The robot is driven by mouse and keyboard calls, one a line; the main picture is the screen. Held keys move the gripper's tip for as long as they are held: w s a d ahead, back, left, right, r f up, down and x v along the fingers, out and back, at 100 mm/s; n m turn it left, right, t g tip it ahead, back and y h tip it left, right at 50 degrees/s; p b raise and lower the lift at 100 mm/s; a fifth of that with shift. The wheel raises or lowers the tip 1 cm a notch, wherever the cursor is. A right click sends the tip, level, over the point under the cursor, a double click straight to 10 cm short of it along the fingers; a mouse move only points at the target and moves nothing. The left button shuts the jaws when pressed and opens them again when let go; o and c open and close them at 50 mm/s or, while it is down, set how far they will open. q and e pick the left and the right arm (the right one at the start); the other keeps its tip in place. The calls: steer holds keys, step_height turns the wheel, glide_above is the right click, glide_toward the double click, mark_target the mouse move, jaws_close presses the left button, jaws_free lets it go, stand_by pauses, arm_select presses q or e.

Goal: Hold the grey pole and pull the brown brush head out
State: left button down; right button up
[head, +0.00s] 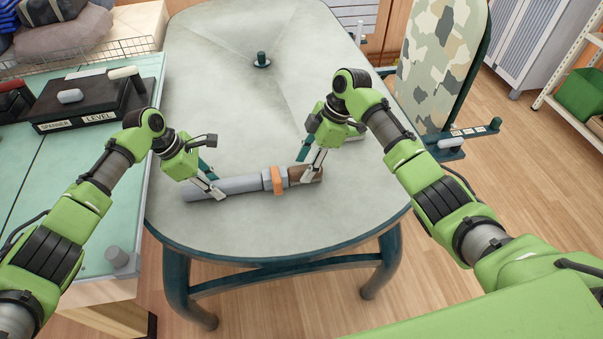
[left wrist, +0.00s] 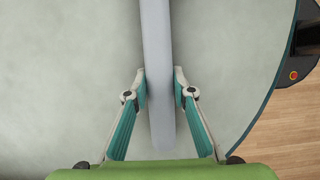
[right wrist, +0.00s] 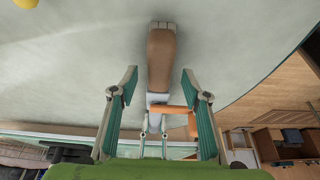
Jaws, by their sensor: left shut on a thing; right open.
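The grey pole (head: 235,184) lies on the pale table, running left to right. My left gripper (head: 215,189) is shut on the pole; in the left wrist view the pole (left wrist: 156,60) passes between its fingers. A grey collar and an orange piece (head: 278,180) sit at the pole's right end. The brown brush head (head: 305,174) is joined in line there. My right gripper (head: 309,170) is open around the brush head. In the right wrist view the brush head (right wrist: 161,60) lies between the spread fingers, with gaps on both sides.
A bench on the left holds a black labelled tray (head: 95,105). A camouflage-patterned board (head: 440,60) stands at the right. The table's front edge is near the pole.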

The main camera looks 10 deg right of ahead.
mark_target(304, 168)
arm_select(q)
steer(key=shift+a+f, duration=0.1)
arm_select(e)
steer(key=shift+x, duration=1.6)
steer(key=shift+d, duration=0.1)
jaws_close()
steer(key=shift+d, duration=1.05)
steer(key=shift+d, duration=2.65)
step_height(304, 168, up, 9)
steer(key=shift+f, duration=0.25)
